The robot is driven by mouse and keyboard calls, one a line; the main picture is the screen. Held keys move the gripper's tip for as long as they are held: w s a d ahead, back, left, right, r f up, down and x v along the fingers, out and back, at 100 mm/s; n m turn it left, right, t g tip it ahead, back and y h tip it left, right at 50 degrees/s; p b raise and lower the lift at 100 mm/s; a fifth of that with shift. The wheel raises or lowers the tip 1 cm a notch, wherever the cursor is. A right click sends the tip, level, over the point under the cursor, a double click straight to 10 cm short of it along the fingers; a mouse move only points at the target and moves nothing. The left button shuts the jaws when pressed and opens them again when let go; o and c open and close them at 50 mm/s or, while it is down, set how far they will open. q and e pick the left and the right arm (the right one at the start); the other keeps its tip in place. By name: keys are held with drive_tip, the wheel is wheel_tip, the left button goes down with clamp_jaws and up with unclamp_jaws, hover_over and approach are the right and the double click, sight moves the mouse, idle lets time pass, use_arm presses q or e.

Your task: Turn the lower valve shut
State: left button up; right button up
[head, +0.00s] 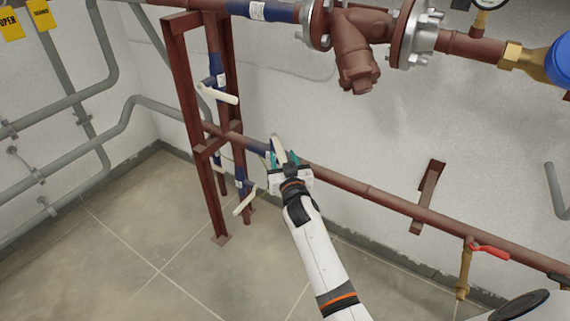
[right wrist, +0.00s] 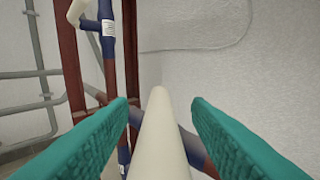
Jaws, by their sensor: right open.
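My right gripper (head: 283,158) is open at a cream lever handle (head: 277,147) on the horizontal brown pipe. In the right wrist view the handle (right wrist: 160,135) lies between the two teal fingers, with gaps on both sides. Another cream lever (head: 244,201) sits lower down, beside the foot of the brown frame. A third cream lever (head: 217,93) is higher, at a blue valve on the vertical pipe; a cream lever (right wrist: 77,14) also shows at the top left of the right wrist view. I cannot tell which one is the lower valve. My left gripper is not in view.
The brown steel frame (head: 185,135) stands just left of the gripper. The brown pipe (head: 380,195) runs right past a wall bracket (head: 428,197) to a red-handled valve (head: 490,251). Grey pipes (head: 100,115) line the left wall. The tiled floor (head: 150,240) is clear.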

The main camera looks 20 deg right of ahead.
drive_tip(key=shift+s+a, duration=0.1)
drive_tip(key=shift+s, duration=0.3)
use_arm(q)
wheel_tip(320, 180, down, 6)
drive_tip(key=p, duration=0.1)
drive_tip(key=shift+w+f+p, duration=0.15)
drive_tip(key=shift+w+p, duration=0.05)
drive_tip(key=shift+p, duration=0.15)
use_arm(e)
drive_tip(key=v, duration=1.1)
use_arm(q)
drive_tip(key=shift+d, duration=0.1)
use_arm(e)
drive_tip(key=shift+c, duration=0.5)
